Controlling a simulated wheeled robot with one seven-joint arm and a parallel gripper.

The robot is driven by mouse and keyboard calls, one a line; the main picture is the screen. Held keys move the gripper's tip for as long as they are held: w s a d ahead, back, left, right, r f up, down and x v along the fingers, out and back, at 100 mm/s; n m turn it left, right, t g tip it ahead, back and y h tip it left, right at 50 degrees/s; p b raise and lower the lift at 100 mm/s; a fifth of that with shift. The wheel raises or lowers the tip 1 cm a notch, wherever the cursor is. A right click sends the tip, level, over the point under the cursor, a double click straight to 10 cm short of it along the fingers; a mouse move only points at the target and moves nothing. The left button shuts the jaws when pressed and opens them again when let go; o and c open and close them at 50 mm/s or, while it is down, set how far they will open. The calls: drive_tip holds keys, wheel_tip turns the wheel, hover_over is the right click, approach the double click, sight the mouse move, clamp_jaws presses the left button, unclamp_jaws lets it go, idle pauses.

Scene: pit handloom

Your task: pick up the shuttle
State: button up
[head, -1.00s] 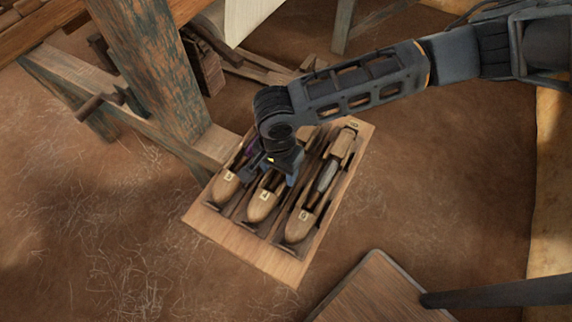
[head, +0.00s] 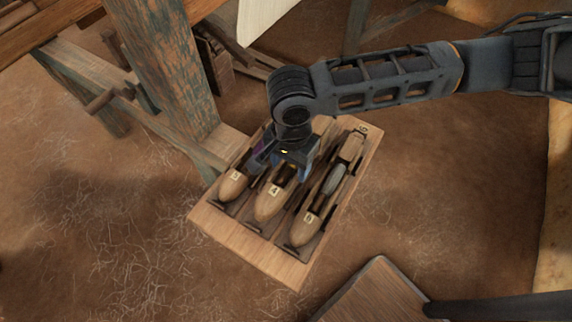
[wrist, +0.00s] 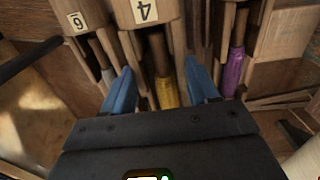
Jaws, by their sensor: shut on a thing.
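Several wooden shuttles lie side by side in slots of a wooden tray. The middle shuttle (head: 268,207), labelled 4, has a golden-yellow bobbin that shows in the wrist view (wrist: 166,92). My gripper (head: 283,168) is over its middle, with its blue fingers on the two sides of this shuttle; the fingers (wrist: 161,88) also show in the wrist view. It is shut on that shuttle. The shuttle's pale tip shows in front of the gripper, and its far part is hidden by my wrist. I cannot tell whether the shuttle is clear of the tray.
The tray (head: 249,252) rests by the loom's post (head: 168,70). A purple-bobbin shuttle (head: 233,187) lies left of the held one, a grey-bobbin shuttle (head: 305,229) right. A wooden seat (head: 375,295) stands at the bottom. Earth floor (head: 95,235) is bare at left.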

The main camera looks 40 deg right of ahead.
drive_tip(key=s+d+r, duration=0.2)
drive_tip(key=s+r, duration=0.4)
drive_tip(key=s, duration=0.4)
drive_tip(key=shift+s+d+r+b, duration=0.15)
drive_tip(key=shift+b, duration=0.3)
